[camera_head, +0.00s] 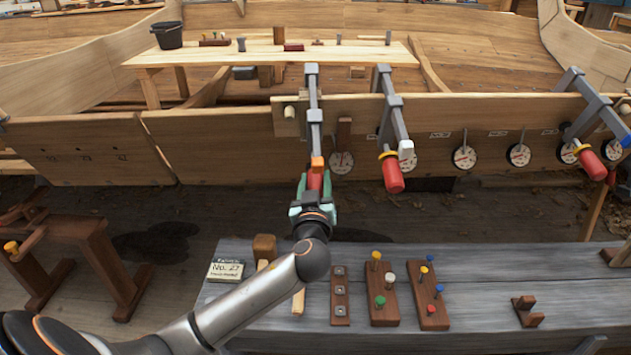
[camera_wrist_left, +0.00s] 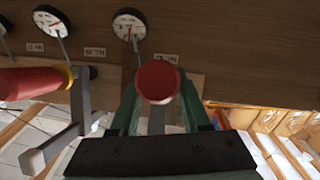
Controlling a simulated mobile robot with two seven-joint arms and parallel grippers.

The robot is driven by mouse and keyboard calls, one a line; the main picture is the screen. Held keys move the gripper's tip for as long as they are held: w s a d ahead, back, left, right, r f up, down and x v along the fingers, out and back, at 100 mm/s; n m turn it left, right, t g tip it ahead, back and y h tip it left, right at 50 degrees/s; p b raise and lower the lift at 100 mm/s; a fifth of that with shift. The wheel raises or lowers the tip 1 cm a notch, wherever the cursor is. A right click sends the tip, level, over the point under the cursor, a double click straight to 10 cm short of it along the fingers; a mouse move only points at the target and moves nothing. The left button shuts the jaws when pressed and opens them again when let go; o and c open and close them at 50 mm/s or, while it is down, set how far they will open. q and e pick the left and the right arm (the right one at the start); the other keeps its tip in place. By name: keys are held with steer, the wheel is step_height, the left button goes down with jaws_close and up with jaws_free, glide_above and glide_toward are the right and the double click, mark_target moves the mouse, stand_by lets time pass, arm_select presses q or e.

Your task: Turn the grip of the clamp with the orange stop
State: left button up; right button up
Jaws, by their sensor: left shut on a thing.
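The clamp with the orange stop (camera_head: 317,163) hangs on the plank edge, left of the other clamps in the head view. Its grey bar (camera_head: 313,100) runs down the plank face. Its red grip (camera_head: 315,181) sits below the orange stop. My left gripper (camera_head: 314,195) is shut on this grip from below. In the left wrist view the round red end of the grip (camera_wrist_left: 157,82) lies between the green fingers of my left gripper (camera_wrist_left: 157,98). The orange stop is hidden in that view. My right gripper is not in view.
A clamp with a red grip (camera_head: 392,174) and yellow collar hangs to the right; its grip also shows in the wrist view (camera_wrist_left: 32,83). Round dials (camera_head: 464,157) line the plank. A grey bench (camera_head: 470,290) with pegged wooden blocks (camera_head: 382,292) and a mallet (camera_head: 264,248) lies below.

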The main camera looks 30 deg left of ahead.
arm_select(q)
jaws_close()
steer(key=shift+y, duration=0.3)
